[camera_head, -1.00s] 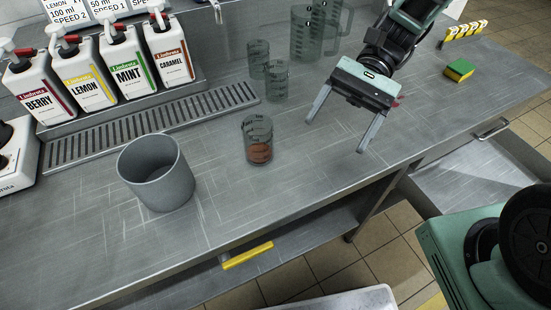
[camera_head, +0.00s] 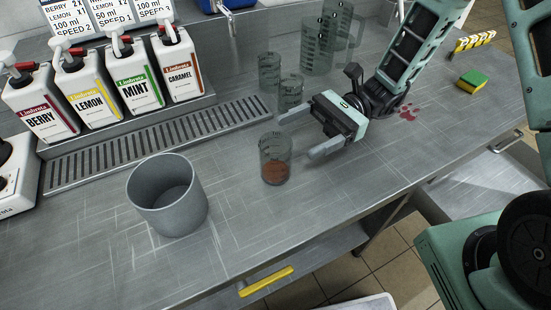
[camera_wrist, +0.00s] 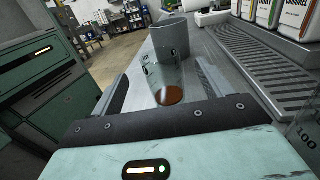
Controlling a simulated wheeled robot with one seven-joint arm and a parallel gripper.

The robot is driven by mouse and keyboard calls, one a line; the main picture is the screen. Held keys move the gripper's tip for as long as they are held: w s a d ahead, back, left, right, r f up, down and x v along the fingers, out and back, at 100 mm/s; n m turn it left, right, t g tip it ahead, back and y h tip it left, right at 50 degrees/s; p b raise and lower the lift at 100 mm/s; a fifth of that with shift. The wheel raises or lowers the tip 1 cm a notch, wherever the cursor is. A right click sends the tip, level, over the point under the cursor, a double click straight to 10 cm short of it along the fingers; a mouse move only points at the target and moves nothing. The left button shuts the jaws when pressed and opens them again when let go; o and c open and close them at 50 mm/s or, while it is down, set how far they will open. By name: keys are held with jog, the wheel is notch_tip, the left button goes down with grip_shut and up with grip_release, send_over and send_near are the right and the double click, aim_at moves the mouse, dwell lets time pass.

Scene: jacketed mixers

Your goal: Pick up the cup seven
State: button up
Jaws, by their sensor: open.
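A small clear measuring cup (camera_head: 275,160) with reddish-brown liquid in its bottom stands upright on the steel counter. I cannot read a seven on it. My gripper (camera_head: 300,133) is open, low over the counter and just right of this cup, its fingers pointing left toward it. In the wrist view the cup (camera_wrist: 165,82) stands ahead, between the two spread fingers, and nothing is gripped. Two other small clear cups, one nearer (camera_head: 290,92) and one farther (camera_head: 269,72), stand empty behind it. A grey, open container (camera_head: 168,200) stands to the left.
Syrup pump bottles (camera_head: 135,78) line the back left behind a drain grate (camera_head: 150,143). Large clear jugs (camera_head: 318,48) stand behind the small cups. A yellow-green sponge (camera_head: 472,80) lies at the right. The counter's front middle is clear.

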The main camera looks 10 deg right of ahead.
aim_at(288, 141)
jog(key=shift+x, duration=3.3)
jog(key=shift+f, duration=0.15)
jog(key=c, duration=1.1)
